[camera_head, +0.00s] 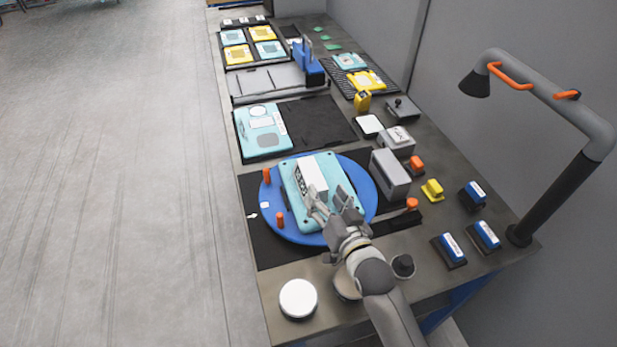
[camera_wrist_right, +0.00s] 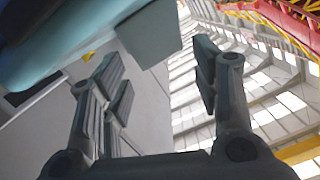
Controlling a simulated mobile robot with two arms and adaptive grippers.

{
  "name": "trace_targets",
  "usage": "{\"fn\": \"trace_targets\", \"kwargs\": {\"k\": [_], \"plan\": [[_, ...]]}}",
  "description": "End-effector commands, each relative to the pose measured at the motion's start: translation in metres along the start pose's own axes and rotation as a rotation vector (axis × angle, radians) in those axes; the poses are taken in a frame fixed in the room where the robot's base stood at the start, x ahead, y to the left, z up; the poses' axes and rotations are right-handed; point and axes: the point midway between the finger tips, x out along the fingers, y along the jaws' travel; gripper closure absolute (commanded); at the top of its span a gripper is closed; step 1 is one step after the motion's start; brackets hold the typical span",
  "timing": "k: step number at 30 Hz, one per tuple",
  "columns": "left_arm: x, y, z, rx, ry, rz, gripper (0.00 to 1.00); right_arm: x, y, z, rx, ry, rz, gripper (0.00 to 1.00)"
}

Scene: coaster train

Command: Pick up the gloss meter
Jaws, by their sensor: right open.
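A white box-shaped device with a dark-marked face, which I take to be the gloss meter (camera_head: 313,170), sits on a teal panel (camera_head: 291,188). The panel lies on a round blue turntable (camera_head: 368,187). My right gripper (camera_head: 330,197) is open, with its fingers just on the near side of the device. In the right wrist view, a grey-green block end (camera_wrist_right: 150,32), probably the device, shows ahead of the open fingers (camera_wrist_right: 158,72), not clearly between them. The panel's underside edge fills the top left there. I cannot tell whether a finger touches the device. My left gripper is not in view.
Orange pegs (camera_head: 267,176) stand on the turntable's edge. A grey box (camera_head: 390,175) stands close to its right. Blue-topped blocks (camera_head: 472,194) and a lamp arm (camera_head: 547,198) are at the right. A white round puck (camera_head: 298,298) lies at the near edge.

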Motion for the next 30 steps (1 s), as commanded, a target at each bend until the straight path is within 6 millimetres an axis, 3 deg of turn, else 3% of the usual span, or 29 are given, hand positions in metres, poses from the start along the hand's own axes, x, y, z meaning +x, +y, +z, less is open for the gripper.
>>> {"fn": "trace_targets", "kwargs": {"k": [5, 11, 21, 30], "plan": [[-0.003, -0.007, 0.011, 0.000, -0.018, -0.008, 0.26, 0.014, 0.000, -0.001, -0.001, 0.000, 0.001, 0.43], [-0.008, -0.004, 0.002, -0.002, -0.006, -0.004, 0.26, 0.024, -0.001, -0.002, -0.001, 0.000, 0.000, 0.43], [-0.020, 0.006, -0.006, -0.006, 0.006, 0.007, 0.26, 0.060, -0.002, 0.000, 0.000, 0.000, 0.001, 0.43], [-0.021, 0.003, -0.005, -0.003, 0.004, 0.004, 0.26, 0.068, -0.001, 0.001, 0.000, 0.001, 0.000, 0.43]]}}
